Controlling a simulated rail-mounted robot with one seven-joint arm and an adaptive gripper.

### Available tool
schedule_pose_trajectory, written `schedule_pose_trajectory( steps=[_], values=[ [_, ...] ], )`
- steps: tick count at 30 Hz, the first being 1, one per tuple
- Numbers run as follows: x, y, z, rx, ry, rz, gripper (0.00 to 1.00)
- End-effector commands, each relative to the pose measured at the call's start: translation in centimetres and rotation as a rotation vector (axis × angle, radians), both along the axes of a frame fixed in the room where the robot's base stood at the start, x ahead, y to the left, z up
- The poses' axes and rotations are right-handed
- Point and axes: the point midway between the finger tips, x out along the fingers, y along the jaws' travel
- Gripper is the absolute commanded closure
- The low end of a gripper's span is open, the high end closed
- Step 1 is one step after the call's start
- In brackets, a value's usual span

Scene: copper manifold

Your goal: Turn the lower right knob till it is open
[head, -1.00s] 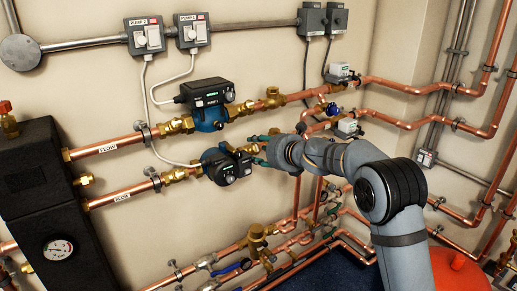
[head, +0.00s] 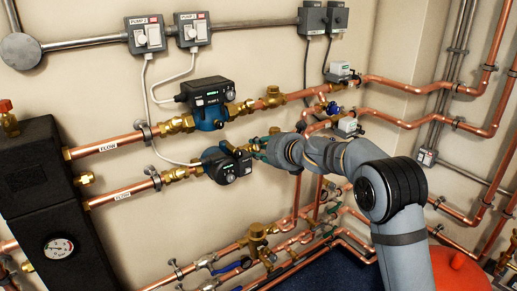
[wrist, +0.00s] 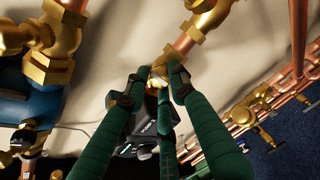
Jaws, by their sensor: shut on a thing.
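The lower pump (head: 226,168) is dark, with a round front dial, and sits on the lower copper line. My gripper (head: 259,149) reaches in from the right, just right of this pump. In the wrist view my green-padded gripper fingers (wrist: 158,76) close in around a small part at the brass valve fitting (wrist: 187,42) on the copper pipe. They are shut on that part, which is at the lower right knob's place. The fingers hide most of the knob, so its angle cannot be read. The pump's dark front also shows in the wrist view (wrist: 135,143).
The upper pump (head: 208,103) has a blue body and a brass valve (head: 271,98) to its right. Several copper pipes and valves (head: 258,240) run below my gripper. Two grey switch boxes (head: 145,35) hang above on the wall. A black block with a gauge (head: 58,248) stands at left.

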Motion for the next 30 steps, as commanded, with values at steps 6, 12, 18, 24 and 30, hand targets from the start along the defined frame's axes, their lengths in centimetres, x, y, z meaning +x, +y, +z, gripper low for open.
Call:
schedule_pose_trajectory(
  steps=[6, 12, 18, 24, 30],
  values=[
    [-0.23, 0.06, -0.34, 0.133, 0.121, -0.125, 1.0],
    [-0.14, 0.02, -0.6, 0.163, 0.149, -0.155, 1.0],
    [-0.15, 0.02, -0.64, 0.162, 0.148, -0.154, 0.71],
    [-0.14, 0.08, -0.48, 0.163, 0.146, -0.152, 0.59],
    [-0.18, 0.24, -0.3, 0.164, 0.142, -0.149, 0.58]
  ],
)
